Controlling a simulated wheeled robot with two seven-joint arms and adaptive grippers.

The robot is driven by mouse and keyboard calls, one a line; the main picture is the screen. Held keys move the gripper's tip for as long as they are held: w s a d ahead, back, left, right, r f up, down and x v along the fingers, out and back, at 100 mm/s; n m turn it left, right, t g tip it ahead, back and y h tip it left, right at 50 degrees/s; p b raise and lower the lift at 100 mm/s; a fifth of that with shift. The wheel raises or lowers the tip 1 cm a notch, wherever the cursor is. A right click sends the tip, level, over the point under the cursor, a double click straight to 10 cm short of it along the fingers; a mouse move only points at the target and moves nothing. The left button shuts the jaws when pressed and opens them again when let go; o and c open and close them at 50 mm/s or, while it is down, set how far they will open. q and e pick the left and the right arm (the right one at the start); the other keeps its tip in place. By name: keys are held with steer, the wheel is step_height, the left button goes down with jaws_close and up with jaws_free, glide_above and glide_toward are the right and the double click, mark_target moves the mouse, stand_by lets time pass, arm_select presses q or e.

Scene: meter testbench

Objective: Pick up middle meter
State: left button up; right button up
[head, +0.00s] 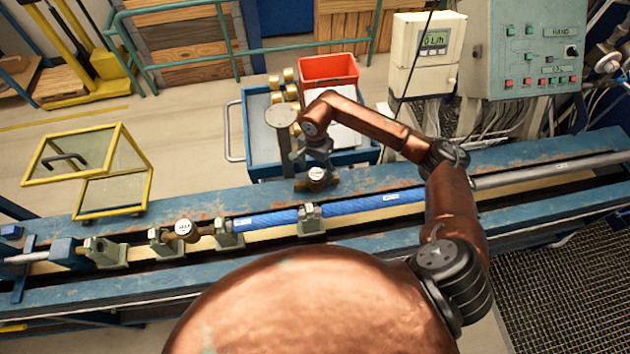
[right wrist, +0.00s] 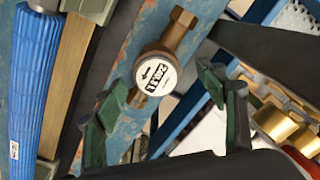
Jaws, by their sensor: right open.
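A brass meter with a white round face (head: 316,175) lies on the blue bench rail, and it shows large in the right wrist view (right wrist: 156,74). My right gripper (head: 314,160) is right over it in the head view. In the right wrist view its green fingers (right wrist: 163,88) are spread apart, one on each side of the meter's lower end; I cannot tell whether they touch it. Another brass meter (head: 184,229) sits in the bench line at left. Several brass meters (head: 284,85) stand in the blue cart behind. My left gripper is not in view.
The blue cart (head: 262,152) with a red bin (head: 328,70) stands just behind the bench. Blue pipe pieces (head: 266,221) and clamps (head: 310,220) lie along the bench channel. An open yellow-framed guard (head: 112,195) is at left. A control cabinet (head: 525,50) stands at back right.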

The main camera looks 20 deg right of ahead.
steer(key=shift+s+a+f+p, duration=0.1)
steer(key=shift+f+p, duration=0.2)
steer(key=shift+f, duration=0.55)
step_height(320, 180, down, 4)
steer(key=shift+s+f+p, duration=0.1)
steer(key=shift+f+p, duration=0.1)
steer(key=shift+p, duration=0.7)
steer(key=shift+f, duration=0.3)
steer(key=shift+c, duration=0.3)
steer(key=shift+r, duration=0.1)
jaws_close()
